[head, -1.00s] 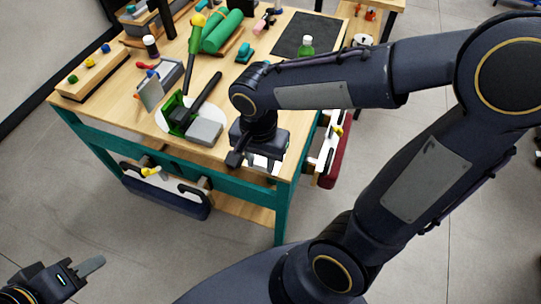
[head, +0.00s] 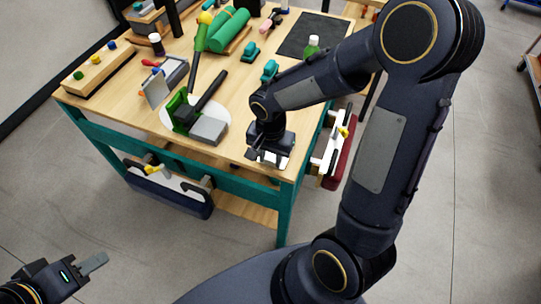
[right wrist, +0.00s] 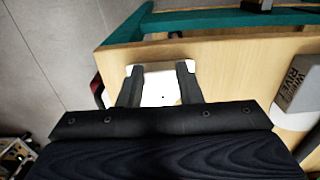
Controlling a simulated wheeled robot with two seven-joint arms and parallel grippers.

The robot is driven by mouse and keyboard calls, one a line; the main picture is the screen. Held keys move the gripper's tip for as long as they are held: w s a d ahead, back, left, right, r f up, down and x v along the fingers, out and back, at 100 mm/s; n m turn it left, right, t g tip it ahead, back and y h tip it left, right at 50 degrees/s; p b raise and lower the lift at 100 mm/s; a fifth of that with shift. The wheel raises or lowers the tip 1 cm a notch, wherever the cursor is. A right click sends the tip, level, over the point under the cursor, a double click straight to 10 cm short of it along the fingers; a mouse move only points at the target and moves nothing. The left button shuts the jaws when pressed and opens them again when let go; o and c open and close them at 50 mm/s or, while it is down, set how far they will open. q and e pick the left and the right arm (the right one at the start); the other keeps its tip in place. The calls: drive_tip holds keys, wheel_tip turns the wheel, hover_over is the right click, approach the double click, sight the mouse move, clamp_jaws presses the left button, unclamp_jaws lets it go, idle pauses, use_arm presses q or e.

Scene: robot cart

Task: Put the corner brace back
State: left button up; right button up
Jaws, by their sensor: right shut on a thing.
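My right gripper (head: 268,160) is low over the front right corner of the wooden bench (head: 140,85). It is shut on a flat white piece, which I take for the corner brace (right wrist: 160,88). In the right wrist view the piece lies between the two dark fingers, with its far corners showing past the fingertips. I cannot tell whether it touches the bench top. In the head view the gripper mostly hides it. My left gripper (head: 92,263) is off the bench at the lower left, and its finger gap is not clear.
A grey block (head: 208,130) and a green-and-black tool (head: 183,112) are on a white disc left of my right gripper. Teal pieces (head: 270,70), a green bottle (head: 313,46) and a dark mat (head: 310,35) are farther back. Holders hang on the bench's front and right sides.

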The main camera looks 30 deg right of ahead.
drive_tip(key=shift+f, duration=0.15)
drive_tip(key=o, duration=1.1)
drive_tip(key=shift+r, duration=0.25)
wheel_tip(320, 180, up, 11)
drive_tip(key=p, duration=0.2)
drive_tip(key=s+r+n+t+y, duration=0.2)
drive_tip(key=s+n, duration=0.2)
drive_tip(key=s, duration=0.3)
drive_tip(key=s+r+n+t+y, duration=0.1)
drive_tip(key=s+r+n+t, duration=0.1)
drive_tip(key=s, duration=0.5)
drive_tip(key=shift+a+r+n+t+y, duration=0.4)
drive_tip(key=shift+n+t, duration=0.4)
drive_tip(key=shift+n, duration=0.4)
